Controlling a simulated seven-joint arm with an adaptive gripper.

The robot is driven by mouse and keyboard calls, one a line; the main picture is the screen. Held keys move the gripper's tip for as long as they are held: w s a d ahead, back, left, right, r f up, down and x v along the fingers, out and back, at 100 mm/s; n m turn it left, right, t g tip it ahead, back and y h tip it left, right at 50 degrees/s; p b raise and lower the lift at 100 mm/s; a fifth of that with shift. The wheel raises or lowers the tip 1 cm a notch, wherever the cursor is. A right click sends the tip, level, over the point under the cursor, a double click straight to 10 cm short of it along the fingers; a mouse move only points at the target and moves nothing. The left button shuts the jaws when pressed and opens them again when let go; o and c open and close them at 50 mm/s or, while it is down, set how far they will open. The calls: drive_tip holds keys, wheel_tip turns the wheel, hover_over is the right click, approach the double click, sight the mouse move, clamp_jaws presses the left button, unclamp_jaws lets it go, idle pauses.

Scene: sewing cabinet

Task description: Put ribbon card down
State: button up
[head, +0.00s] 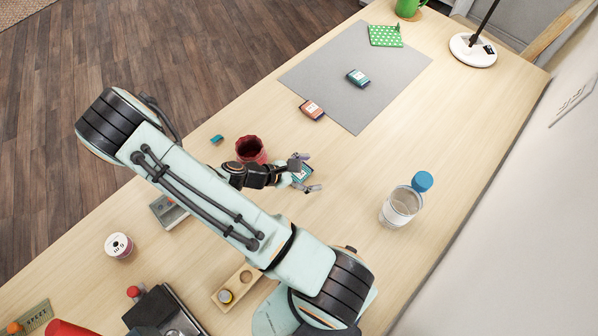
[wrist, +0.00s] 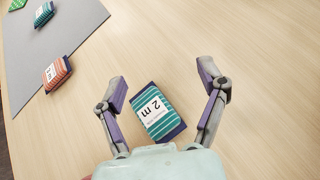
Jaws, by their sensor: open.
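A teal-striped ribbon card (wrist: 154,110) with a white "2 m" label lies on the wooden table between the fingers of my gripper (wrist: 164,88) in the wrist view. The fingers are spread wide, with a gap on both sides of the card. In the head view my gripper (head: 308,173) is low over the table, and the card (head: 301,174) is partly hidden by it. An orange ribbon card (head: 312,110) lies at the grey mat's near edge. Another teal ribbon card (head: 358,77) lies on the grey mat (head: 400,68).
A dark red cup (head: 250,149) stands close behind my gripper. A clear jar with a blue lid (head: 403,203) stands to the right. Table between mat and jar is clear.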

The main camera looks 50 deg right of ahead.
sight(306, 170)
drive_tip(key=w+a+n+t+h, duration=0.1)
drive_tip(key=n, duration=0.1)
drive_tip(key=a+n+t+h, duration=0.1)
drive_tip(key=a+n, duration=0.1)
drive_tip(key=w+a+f+n+t+h, duration=0.1)
drive_tip(key=a+n+t, duration=0.1)
drive_tip(key=shift+w, duration=0.45)
drive_tip(key=x, duration=0.6)
drive_tip(key=shift+d+f, duration=0.1)
drive_tip(key=c, duration=1)
